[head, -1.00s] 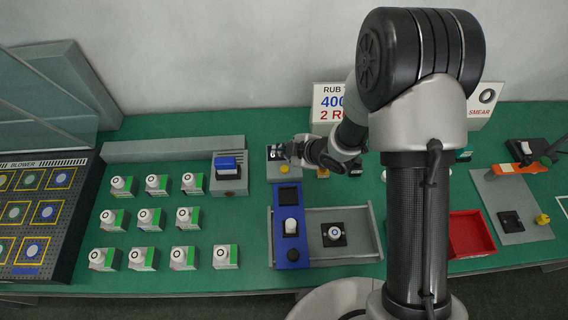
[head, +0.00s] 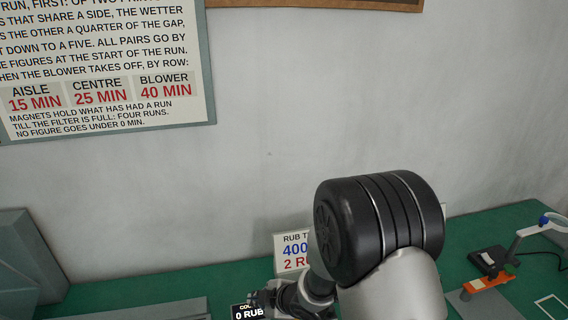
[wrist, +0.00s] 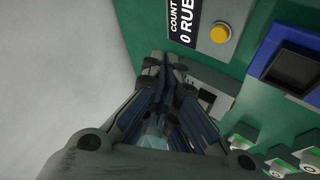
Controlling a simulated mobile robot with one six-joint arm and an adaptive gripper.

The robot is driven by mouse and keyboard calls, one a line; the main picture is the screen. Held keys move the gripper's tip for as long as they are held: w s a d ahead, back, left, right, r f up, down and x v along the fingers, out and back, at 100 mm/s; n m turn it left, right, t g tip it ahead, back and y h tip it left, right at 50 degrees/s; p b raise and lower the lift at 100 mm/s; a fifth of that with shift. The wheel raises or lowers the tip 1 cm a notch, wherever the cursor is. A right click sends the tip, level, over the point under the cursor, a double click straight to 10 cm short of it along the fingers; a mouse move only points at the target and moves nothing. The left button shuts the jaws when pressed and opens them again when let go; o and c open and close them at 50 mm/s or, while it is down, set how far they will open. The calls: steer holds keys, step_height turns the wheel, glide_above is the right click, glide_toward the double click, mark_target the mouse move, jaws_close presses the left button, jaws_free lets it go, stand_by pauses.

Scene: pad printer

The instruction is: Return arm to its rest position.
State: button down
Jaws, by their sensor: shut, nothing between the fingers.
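My gripper (head: 275,300) is low in the head view, beside the rub counter's display (head: 248,312), which reads 0 RUB. In the wrist view my gripper (wrist: 160,68) is shut, with its fingers together and nothing held. There the counter's display (wrist: 184,22) and a yellow button (wrist: 220,33) lie past the fingertips, on the right. Whether the fingertips touch anything below is hard to tell.
A blue-framed unit (wrist: 292,68) and several white-and-green pieces (wrist: 243,141) are at the right of the wrist view. A rub sign (head: 291,252) stands behind my arm. An orange-based device (head: 488,283) is at the right.

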steer(key=s+d+r+m+t+h, duration=0.25)
steer(key=d+r+m+h, duration=0.5)
steer(key=d+r, duration=0.95)
steer(key=s+d+r+m+g, duration=0.1)
steer(key=s+r+m, duration=0.1)
steer(key=s, duration=0.6)
steer(key=s+d+r+m+g, duration=0.1)
steer(key=s+d+r+m, duration=0.1)
steer(key=s+m, duration=0.3)
steer(key=s+d+r+m+g+y+b, duration=0.1)
steer(key=s+m, duration=0.3)
steer(key=s, duration=0.8)
steer(key=shift+d+r+g, duration=0.45)
steer(key=shift+d+r, duration=0.05)
steer(key=shift+r, duration=0.25)
